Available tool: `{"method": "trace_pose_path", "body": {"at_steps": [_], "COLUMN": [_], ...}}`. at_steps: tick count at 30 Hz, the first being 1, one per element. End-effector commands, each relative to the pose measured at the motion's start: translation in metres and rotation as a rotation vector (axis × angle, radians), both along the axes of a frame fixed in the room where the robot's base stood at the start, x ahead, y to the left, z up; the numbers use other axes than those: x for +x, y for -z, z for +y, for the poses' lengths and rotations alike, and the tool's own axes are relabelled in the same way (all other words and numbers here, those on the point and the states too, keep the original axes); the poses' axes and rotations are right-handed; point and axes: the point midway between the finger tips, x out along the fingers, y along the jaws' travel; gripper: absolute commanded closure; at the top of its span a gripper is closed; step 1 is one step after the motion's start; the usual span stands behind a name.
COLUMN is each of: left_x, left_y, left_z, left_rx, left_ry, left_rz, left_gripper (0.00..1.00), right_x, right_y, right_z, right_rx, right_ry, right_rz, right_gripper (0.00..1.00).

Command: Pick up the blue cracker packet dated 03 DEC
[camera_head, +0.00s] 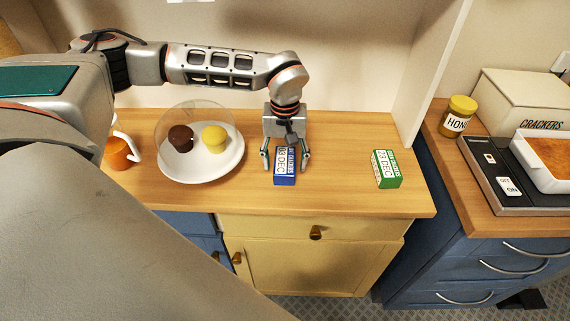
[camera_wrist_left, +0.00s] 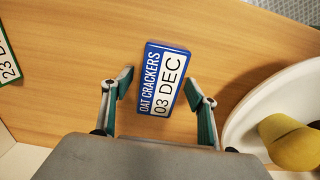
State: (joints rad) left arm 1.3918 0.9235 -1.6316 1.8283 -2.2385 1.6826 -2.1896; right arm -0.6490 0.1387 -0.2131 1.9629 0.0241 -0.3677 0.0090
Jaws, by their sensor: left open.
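The blue cracker packet (camera_head: 285,178) lies on the wooden counter, and its label reads 03 DEC. It also shows in the left wrist view (camera_wrist_left: 164,80), with "OAT CRACKERS" and "03 DEC" legible. My left gripper (camera_head: 285,164) is above the packet, with its fingers spread on either side. In the left wrist view my open left gripper (camera_wrist_left: 165,88) has the packet's label end between its fingertips, with gaps on both sides. Nothing is in its grasp. My right gripper is not in view.
A green packet dated 23 DEC (camera_head: 386,169) stands to the right. A white plate (camera_head: 208,176) with a brown and a yellow muffin under a clear dome is left of the gripper. An orange mug (camera_head: 118,154) stands farther left. The counter's front edge (camera_head: 320,213) is near.

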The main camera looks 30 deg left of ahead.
Motion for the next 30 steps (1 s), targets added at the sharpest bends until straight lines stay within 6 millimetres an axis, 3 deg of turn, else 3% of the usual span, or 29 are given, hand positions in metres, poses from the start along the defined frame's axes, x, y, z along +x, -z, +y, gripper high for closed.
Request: {"method": "trace_pose_path", "body": {"at_steps": [7, 12, 23, 30], "left_x": [0.000, 0.000, 0.001, 0.002], "left_y": [0.001, 0.001, -0.001, -0.023], "left_z": [0.000, 0.000, 0.000, 0.000], "left_rx": [0.000, 0.000, -0.001, -0.001], "left_ry": [0.000, 0.001, 0.001, 0.002], "left_rz": [-0.001, -0.001, -0.002, -0.005], "left_gripper": [0.44, 0.87, 0.87, 0.87], "right_x": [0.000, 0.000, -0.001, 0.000], "right_y": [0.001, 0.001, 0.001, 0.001], "right_z": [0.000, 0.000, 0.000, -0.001], "right_rx": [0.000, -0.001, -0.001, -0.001], "right_ry": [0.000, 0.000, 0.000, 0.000], "right_rz": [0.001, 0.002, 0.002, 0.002], "right_gripper": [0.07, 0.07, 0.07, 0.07]}}
